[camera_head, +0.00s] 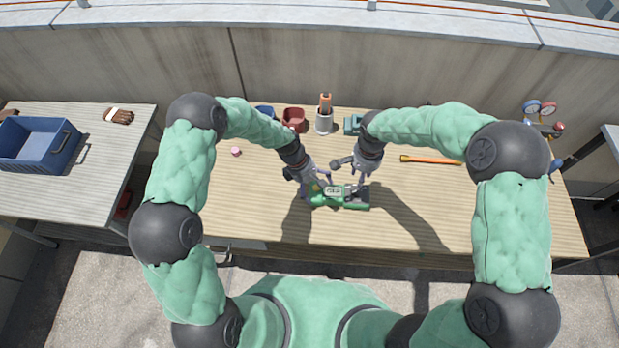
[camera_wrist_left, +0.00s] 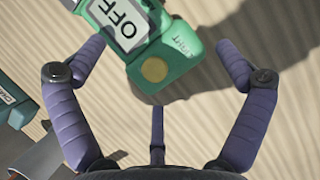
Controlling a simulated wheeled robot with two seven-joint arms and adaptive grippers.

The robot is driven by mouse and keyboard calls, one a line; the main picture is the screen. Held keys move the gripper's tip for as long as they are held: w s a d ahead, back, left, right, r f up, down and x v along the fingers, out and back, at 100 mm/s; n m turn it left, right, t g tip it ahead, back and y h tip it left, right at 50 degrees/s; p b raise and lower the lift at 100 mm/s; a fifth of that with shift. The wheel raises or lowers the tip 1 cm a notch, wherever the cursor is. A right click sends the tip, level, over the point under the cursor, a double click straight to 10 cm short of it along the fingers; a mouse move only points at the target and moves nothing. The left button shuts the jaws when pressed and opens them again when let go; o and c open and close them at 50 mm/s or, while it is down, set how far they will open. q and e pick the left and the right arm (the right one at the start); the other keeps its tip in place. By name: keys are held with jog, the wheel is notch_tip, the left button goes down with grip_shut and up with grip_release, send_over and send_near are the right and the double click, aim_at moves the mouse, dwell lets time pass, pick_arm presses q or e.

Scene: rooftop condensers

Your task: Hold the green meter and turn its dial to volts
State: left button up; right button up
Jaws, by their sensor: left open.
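The green meter (camera_head: 352,199) lies on the wooden table in front of me. In the left wrist view, the green meter (camera_wrist_left: 161,60) has a light label reading OFF and a round yellowish spot near its end. My left gripper (camera_head: 309,186) is open at the meter's left end. Its purple fingers (camera_wrist_left: 158,95) stand apart on either side of the meter's near end and do not visibly grip it. My right gripper (camera_head: 349,171) is just above the meter's far side, its fingers apart and seemingly empty. The dial's setting cannot be read in the head view.
A red mug (camera_head: 293,120), a grey cup with an orange-handled item (camera_head: 324,122) and a teal object (camera_head: 353,125) stand at the back. An orange rod (camera_head: 430,159) and gauges (camera_head: 540,109) lie right. A blue crate (camera_head: 22,150) is on the left table. The front-right tabletop is clear.

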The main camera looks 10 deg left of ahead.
pick_arm(q)
jog(key=shift+x, duration=1.05)
